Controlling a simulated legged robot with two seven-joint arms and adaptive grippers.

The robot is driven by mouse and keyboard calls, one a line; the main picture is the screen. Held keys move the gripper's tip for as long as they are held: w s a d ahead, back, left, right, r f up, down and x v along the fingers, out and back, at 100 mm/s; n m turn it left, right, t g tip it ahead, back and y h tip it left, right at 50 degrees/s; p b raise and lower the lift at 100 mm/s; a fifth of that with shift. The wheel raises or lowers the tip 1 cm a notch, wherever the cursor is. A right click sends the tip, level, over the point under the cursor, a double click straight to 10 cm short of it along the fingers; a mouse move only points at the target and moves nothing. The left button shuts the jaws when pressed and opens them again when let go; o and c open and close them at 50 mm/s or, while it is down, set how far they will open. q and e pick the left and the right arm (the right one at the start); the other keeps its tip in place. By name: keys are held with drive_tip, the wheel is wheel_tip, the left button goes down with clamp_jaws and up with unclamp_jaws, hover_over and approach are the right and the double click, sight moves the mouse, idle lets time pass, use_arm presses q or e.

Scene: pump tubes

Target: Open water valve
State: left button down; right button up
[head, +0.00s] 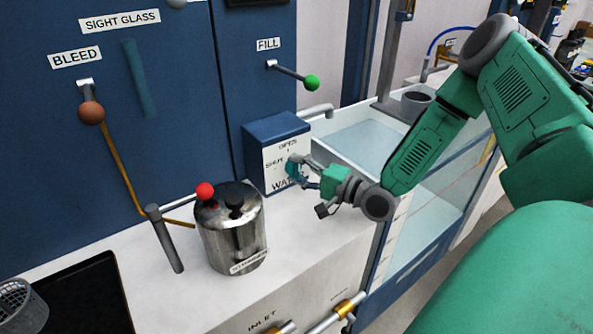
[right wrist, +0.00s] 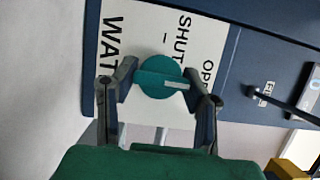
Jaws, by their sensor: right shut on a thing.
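The water valve is a round teal knob (right wrist: 158,78) on the white label plate (right wrist: 130,22) of a blue box (head: 277,130). A pale pointer stripe on the knob runs to the right in the right wrist view, toward the side with the "OP" lettering and away from "WAT". "SHUT" is printed beside the knob. My right gripper (head: 299,173) is at the plate, with its two fingers (right wrist: 163,88) on either side of the knob and shut on it. In the head view the gripper covers most of the knob. My left gripper is out of view.
A steel canister (head: 230,235) with a red-tipped lever stands on the white counter, left of the box. A green-knobbed FILL lever (head: 312,83) is above, and a BLEED lever (head: 91,112) is at the left. A glass-sided tank (head: 440,200) lies right of the box.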

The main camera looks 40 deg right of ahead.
drive_tip(key=shift+s+d+f, duration=0.1)
drive_tip(key=shift+s+f, duration=0.1)
drive_tip(key=shift+f, duration=0.15)
drive_tip(key=o, duration=1.2)
drive_tip(key=shift+c, duration=0.2)
drive_tip(key=shift+o, duration=0.2)
drive_tip(key=shift+w+d, duration=0.1)
drive_tip(key=shift+r, duration=0.1)
drive_tip(key=v, duration=1.2)
drive_tip(key=shift+d, duration=0.15)
